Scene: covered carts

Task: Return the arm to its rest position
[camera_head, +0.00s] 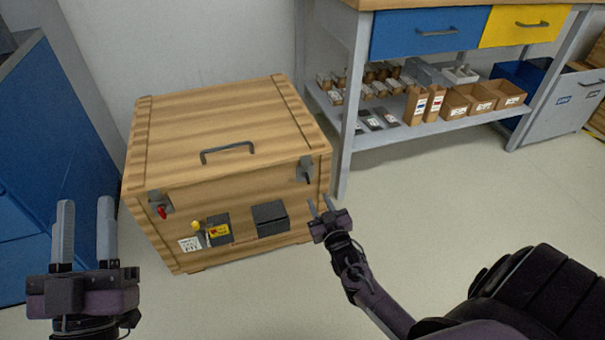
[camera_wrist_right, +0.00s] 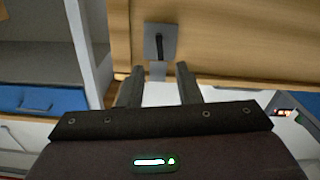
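My left gripper (camera_head: 83,238) is at the lower left of the head view, its two pale fingers apart with nothing between them. My right gripper (camera_head: 321,206) is in the middle of the head view, in front of the right front corner of a wooden crate (camera_head: 190,130). Its fingers are apart and empty. In the right wrist view my right gripper (camera_wrist_right: 160,75) also shows open, with a grey latch (camera_wrist_right: 160,42) on the crate just beyond the fingertips. I see a gap between fingers and latch in the head view.
The crate's lid is closed, with a dark handle (camera_head: 228,151) on top. A blue cabinet (camera_head: 50,160) stands at the left. A workbench with a blue drawer (camera_head: 428,32) and a lower shelf of boxes (camera_head: 480,97) stands behind right. Floor (camera_head: 430,190) is clear at right.

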